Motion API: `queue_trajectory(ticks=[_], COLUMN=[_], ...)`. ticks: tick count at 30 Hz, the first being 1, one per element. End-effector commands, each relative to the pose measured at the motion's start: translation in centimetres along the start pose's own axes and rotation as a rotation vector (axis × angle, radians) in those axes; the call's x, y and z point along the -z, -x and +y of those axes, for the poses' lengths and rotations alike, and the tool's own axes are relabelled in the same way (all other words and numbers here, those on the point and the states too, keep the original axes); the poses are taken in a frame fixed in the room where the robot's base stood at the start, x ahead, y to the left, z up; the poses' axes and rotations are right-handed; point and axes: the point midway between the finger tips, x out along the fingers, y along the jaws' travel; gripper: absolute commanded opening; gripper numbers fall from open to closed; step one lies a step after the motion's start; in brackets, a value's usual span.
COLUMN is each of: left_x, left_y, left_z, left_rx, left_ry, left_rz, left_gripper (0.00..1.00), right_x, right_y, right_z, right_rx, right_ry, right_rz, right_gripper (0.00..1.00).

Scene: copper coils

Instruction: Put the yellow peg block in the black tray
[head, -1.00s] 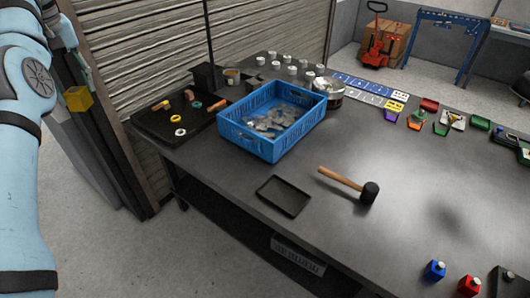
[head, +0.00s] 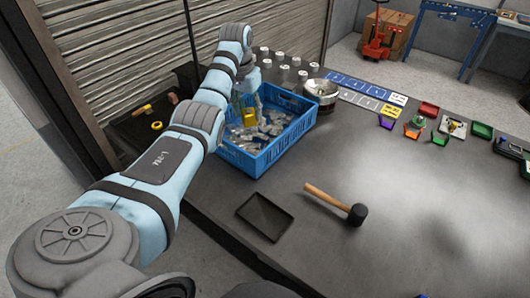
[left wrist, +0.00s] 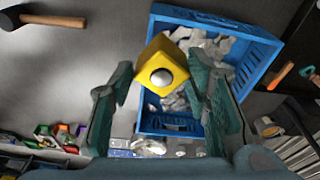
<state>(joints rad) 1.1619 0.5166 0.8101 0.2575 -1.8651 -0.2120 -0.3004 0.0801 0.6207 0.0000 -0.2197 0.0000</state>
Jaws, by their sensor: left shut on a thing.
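The yellow peg block (head: 249,117) has a silver round peg. In the left wrist view it is a yellow cube (left wrist: 152,57) between the two green fingers. My left gripper (head: 246,98) is shut on it and holds it above the blue crate; its fingers also show in the left wrist view (left wrist: 163,80). The black tray (head: 266,216) lies empty on the table, in front of the crate. My right gripper is not in view.
The blue crate (head: 290,143) holds many grey metal pieces. A mallet (head: 335,203) lies right of the tray. White cylinders and a metal bowl (head: 321,91) stand behind the crate. The table's right middle is clear.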

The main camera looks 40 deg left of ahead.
Motion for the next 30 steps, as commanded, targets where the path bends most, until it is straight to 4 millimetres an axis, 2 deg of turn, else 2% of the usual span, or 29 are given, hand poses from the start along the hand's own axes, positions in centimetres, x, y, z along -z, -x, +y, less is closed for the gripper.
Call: queue_trajectory(ticks=[1, 3, 6, 9, 13, 15, 20, 30], left_x=[-1.1, -3.0, -6.7, -10.5, -14.1, -15.0, -15.4, -16.1], left_y=[-2.3, -5.8, -9.8, -12.7, -14.5, -15.0, -16.1, -20.7], left_z=[1.3, 3.5, 6.4, 8.8, 10.9, 11.4, 11.6, 11.4], left_rx=[-0.016, -0.046, -0.085, -0.116, -0.138, -0.143, -0.145, -0.143], left_ry=[-0.120, -0.304, -0.545, -0.740, -0.895, -0.933, -0.946, -0.943], left_rz=[-0.008, -0.007, -0.004, -0.003, -0.002, -0.002, -0.002, -0.003], left_gripper=[0.09, 0.09, 0.09, 0.09, 0.09, 0.09, 0.09, 0.09], right_x=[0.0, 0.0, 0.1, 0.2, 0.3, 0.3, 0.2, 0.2], right_y=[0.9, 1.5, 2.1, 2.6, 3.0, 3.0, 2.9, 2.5], right_z=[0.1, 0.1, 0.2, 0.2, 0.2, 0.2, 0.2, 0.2], right_rx=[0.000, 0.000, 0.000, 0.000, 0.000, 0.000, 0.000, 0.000], right_ry=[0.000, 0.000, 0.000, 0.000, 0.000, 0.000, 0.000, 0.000], right_rz=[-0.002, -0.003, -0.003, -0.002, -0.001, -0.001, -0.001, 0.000], right_gripper=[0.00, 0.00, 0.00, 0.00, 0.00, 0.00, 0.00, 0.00])
